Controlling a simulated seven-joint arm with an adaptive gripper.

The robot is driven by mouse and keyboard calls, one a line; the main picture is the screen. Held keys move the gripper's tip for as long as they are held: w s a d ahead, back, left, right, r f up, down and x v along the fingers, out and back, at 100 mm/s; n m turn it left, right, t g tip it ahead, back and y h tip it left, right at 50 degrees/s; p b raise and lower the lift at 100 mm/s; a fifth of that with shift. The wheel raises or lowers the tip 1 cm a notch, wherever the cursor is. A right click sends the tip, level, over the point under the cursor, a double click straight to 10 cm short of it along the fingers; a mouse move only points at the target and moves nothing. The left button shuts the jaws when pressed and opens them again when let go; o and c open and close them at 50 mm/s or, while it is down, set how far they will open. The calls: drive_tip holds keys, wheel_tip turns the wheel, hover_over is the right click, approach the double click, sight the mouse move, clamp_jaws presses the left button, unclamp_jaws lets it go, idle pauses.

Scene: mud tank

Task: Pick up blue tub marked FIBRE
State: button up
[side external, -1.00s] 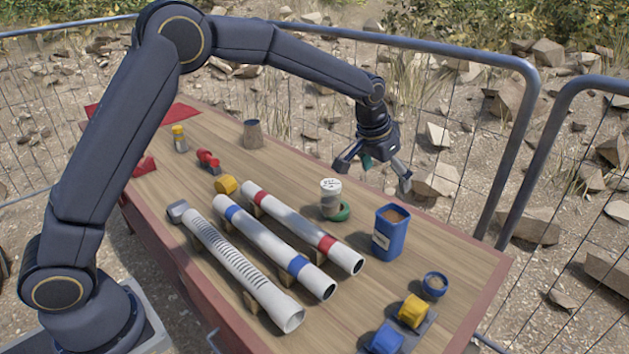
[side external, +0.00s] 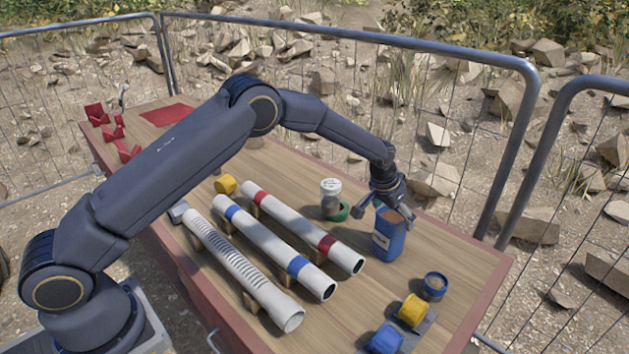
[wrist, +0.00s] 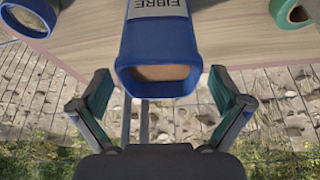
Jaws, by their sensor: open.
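The blue tub marked FIBRE (side external: 387,243) stands upright on the table, towards its right end, with brown material inside. In the wrist view the tub (wrist: 158,45) shows its white FIBRE label and its open rim. My gripper (side external: 386,213) is open and empty, at about the height of the tub's rim in the side view. In the wrist view the fingers of my gripper (wrist: 162,98) are spread to either side of the rim. The fingers look apart from the tub. I cannot tell exactly how far the tub lies between them.
Several pipes, including a red-banded one (side external: 305,230), lie on supports nearby. A small blue cup (side external: 434,286) and a yellow block (side external: 412,310) are in front.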

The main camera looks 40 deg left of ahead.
drive_tip(key=c, duration=1.8)
drive_tip(key=shift+c, duration=0.4)
drive_tip(key=shift+r, duration=0.1)
